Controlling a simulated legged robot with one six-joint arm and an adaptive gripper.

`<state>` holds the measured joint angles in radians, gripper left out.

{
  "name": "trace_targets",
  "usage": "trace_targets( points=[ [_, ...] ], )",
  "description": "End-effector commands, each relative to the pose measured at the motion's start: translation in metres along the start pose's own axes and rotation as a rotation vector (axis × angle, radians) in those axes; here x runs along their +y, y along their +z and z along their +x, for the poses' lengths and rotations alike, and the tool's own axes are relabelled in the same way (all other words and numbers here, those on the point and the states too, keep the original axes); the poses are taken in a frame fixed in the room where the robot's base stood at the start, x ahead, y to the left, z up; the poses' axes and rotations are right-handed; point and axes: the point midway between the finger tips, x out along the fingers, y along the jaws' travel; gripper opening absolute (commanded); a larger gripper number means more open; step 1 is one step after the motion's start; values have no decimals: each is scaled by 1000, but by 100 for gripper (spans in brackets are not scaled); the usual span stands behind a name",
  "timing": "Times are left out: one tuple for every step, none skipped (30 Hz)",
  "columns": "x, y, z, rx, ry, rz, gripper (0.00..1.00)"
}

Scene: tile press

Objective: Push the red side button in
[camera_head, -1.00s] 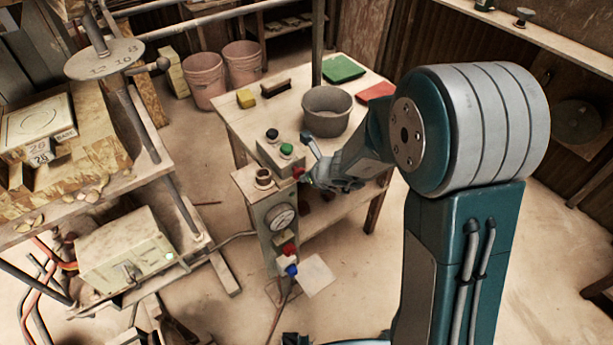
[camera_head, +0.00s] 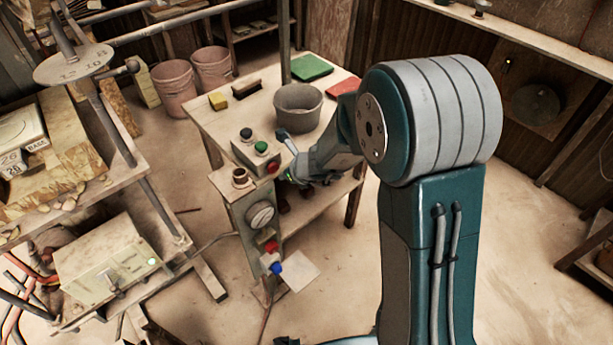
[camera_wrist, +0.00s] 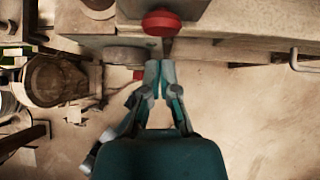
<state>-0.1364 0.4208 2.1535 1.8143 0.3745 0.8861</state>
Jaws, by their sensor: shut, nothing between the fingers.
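The red side button (camera_head: 273,167) is a round knob on the side of a grey control box (camera_head: 247,154) that has a green and a black button on top. It also shows at the top of the wrist view (camera_wrist: 161,22), sticking out from the box. My gripper (camera_head: 291,176) is just right of the button in the head view, partly hidden by my arm. In the wrist view my gripper (camera_wrist: 161,64) is shut and empty, its fingertips together just below the button in the picture, with a small gap showing. I cannot tell how far the button is pressed.
The box stands at the corner of a wooden table (camera_head: 215,120) with a grey bucket (camera_head: 297,107). Beside it a post carries a gauge (camera_head: 262,215), another red knob (camera_head: 271,246) and a blue knob (camera_head: 276,268). Open floor lies at the front right.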

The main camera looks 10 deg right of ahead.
Motion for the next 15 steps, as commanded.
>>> trace_targets(
  points=[
    [-4, -3, -3, 1, -1, 3, 0],
    [-4, -2, -6, -1, -1, 2, 0],
    [-5, -2, -12, -2, -1, 1, 0],
    [-5, -2, -16, -3, -1, 1, 0],
    [-5, -2, -20, -2, -1, 1, 0],
    [-4, -3, -25, -1, -1, 1, 0],
    [-4, -3, -28, -1, -2, 1, 0],
    [-4, -3, -32, 0, -2, 1, 0],
    [-4, -2, -38, -1, -3, 0, 0],
    [-4, -2, -42, 0, -3, 1, 0],
    [-4, -2, -46, 0, -3, 1, 0],
    [-4, -2, -53, 0, -4, 1, 0],
    [-4, -2, -57, 1, -4, 0, 0],
    [-4, -2, -63, -1, -4, -1, 0],
    [-4, -2, -69, 0, -4, 0, 0]
  ],
)
